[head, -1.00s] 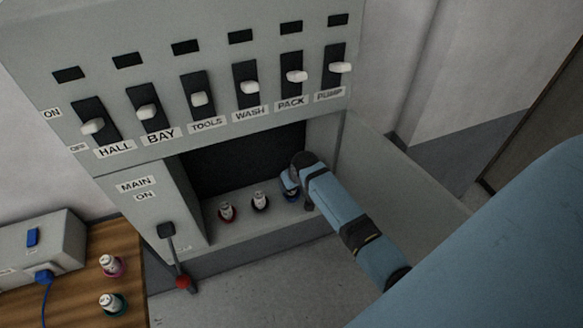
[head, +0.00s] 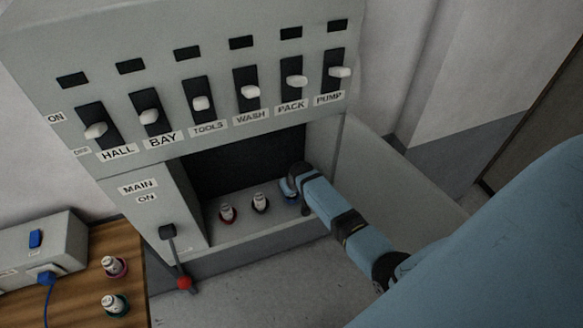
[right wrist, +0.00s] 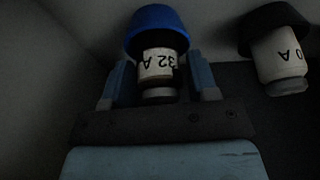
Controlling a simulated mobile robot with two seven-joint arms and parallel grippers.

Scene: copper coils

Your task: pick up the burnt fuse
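Three fuses stand in a row in the open bay of the grey switch panel. They have a red base (head: 227,213), a black base (head: 260,202) and a blue base (head: 287,190). In the right wrist view the blue-based fuse (right wrist: 158,62) reads "32 A" and looks upside down. My right gripper (right wrist: 160,80) is open, with one blue finger on each side of that fuse and visible gaps. In the head view my right gripper (head: 291,182) largely hides it. My left gripper is not in view.
The black-based fuse (right wrist: 279,58) stands close beside my right gripper. An open panel door (head: 385,185) is right of the bay. A red-knobbed main lever (head: 175,255) hangs at left. Pink-based (head: 113,267) and green-based (head: 114,304) fuses stand on the wooden table (head: 85,300).

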